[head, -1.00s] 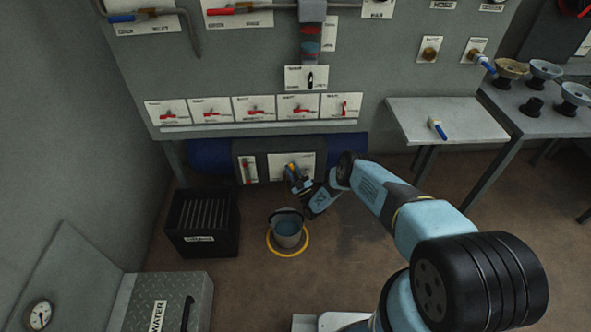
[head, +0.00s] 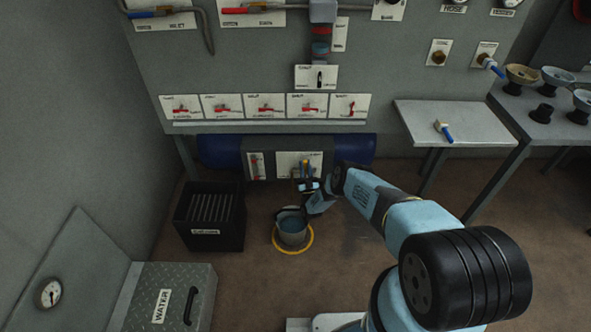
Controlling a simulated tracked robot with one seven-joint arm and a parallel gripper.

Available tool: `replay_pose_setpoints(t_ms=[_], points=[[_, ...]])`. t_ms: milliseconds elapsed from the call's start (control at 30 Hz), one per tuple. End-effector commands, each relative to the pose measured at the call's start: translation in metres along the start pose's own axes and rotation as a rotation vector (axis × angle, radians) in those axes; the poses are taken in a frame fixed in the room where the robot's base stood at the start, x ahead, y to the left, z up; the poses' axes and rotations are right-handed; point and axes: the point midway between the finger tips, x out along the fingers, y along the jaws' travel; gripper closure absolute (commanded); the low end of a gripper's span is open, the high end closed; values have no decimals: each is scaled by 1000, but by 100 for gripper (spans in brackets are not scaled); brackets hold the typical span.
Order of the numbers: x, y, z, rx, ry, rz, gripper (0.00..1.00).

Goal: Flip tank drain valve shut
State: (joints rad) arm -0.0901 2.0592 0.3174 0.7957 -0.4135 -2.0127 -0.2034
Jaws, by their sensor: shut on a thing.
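The blue tank (head: 222,151) lies horizontally under the wall panel. A dark block on its front carries a white label plate (head: 285,162) with the drain valve, whose small yellow and blue handle (head: 304,166) shows just above my gripper. My gripper (head: 305,177) is at the end of the blue arm, low in front of this plate, and is shut on the valve handle. The jaws partly hide the handle, and it is too small to read its exact angle.
A black slotted crate (head: 208,228) stands left of the bucket. A smaller red valve (head: 256,166) is left of the drain valve. Red valves line the panel (head: 400,60) above. A side table (head: 470,125) holds a loose blue-handled valve. Floor right of the bucket is clear.

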Motion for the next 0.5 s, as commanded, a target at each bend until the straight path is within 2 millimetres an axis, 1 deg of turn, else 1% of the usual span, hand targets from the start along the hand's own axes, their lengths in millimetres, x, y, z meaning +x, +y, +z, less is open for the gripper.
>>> replay_pose_setpoints(t_ms=[33, 433, 467, 500], points=[[4, 7, -1, -6, 9, 11, 100], [7, 9, 0, -6, 9, 15, 100], [7, 9, 0, -6, 9, 15, 74], [8, 9, 0, -6, 9, 15, 70]])
